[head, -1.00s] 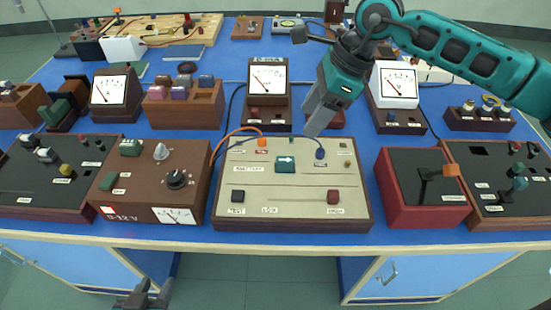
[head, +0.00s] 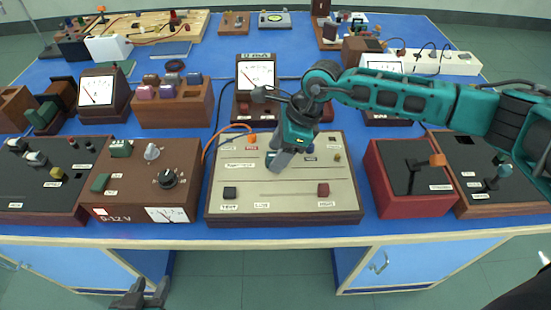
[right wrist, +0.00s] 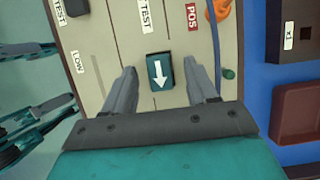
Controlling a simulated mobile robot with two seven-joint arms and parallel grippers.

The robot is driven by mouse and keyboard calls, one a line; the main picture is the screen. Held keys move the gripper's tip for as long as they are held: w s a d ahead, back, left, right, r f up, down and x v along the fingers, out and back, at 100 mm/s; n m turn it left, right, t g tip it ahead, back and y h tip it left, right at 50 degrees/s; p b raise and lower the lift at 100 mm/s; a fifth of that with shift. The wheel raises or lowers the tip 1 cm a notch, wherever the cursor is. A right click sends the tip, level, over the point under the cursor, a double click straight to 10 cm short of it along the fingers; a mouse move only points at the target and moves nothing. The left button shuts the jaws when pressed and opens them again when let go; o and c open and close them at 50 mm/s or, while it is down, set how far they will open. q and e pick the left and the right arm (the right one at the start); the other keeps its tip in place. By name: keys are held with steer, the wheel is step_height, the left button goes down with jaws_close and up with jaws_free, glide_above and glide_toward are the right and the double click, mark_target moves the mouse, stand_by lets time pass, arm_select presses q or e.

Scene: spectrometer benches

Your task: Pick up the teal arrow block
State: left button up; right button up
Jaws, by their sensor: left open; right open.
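The teal arrow block (right wrist: 160,72) is a small square block with a white arrow on top. It sits on the beige panel board (head: 285,205). In the right wrist view it lies between the two fingers of my right gripper (right wrist: 163,80), with a gap on each side. In the head view my right gripper (head: 276,165) is low over the board and hides the block. My left gripper (head: 140,296) is open and empty, below the bench's front edge.
A brown power supply box (head: 150,185) stands left of the board and a red box (head: 408,180) with a lever stands right. An orange cable (right wrist: 220,10) runs to the board's back. Meters stand behind, including one with a white dial (head: 255,75).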

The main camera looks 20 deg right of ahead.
steer(key=shift+f, duration=0.1)
jaws_close()
stand_by(0.5)
step_height(320, 180, up, 23)
steer(key=p, duration=0.1)
stand_by(0.8)
